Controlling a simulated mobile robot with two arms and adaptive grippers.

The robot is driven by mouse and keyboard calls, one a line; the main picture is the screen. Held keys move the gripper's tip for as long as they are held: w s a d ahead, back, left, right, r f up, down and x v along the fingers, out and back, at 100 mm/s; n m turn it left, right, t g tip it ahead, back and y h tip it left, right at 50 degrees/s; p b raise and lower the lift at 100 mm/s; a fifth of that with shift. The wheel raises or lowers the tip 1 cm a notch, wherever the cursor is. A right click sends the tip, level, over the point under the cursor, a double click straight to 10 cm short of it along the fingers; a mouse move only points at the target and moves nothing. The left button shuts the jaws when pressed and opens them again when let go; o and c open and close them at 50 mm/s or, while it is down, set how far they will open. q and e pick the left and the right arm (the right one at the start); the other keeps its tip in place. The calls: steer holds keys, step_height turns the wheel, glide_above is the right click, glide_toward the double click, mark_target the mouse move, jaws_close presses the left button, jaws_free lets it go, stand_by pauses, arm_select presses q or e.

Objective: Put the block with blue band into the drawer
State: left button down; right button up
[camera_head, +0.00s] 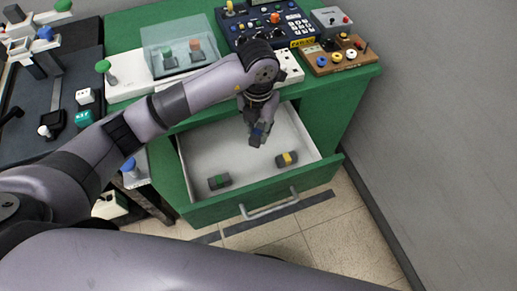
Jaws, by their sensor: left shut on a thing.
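The green cabinet's drawer (205,165) is pulled open, with a pale inside and a metal handle (270,205) on its green front. My left gripper (258,136) points down over the back middle of the drawer. It is shut on the block with blue band (257,132), of which only a small dark and blue part shows between the fingers. I cannot tell whether the block touches the drawer floor. A block with a green band (219,181) lies at the drawer's front left, and a block with a yellow band (287,159) lies at its right. My right gripper is out of view.
The cabinet top holds a clear cover (178,48) over knobs, a dark control panel (262,22), a wooden board with knobs (335,54) and a grey box (331,20). A grey wall (430,130) stands close on the right. The drawer's middle floor is clear.

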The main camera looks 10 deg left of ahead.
arm_select(q)
step_height(320, 180, down, 8)
steer(key=shift+d+r, duration=0.1)
step_height(320, 180, down, 3)
steer(key=shift+f, duration=0.2)
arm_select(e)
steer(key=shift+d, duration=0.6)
arm_select(q)
steer(key=shift+f, duration=0.15)
steer(key=c, duration=1.4)
jaws_free()
steer(key=shift+o, duration=0.4)
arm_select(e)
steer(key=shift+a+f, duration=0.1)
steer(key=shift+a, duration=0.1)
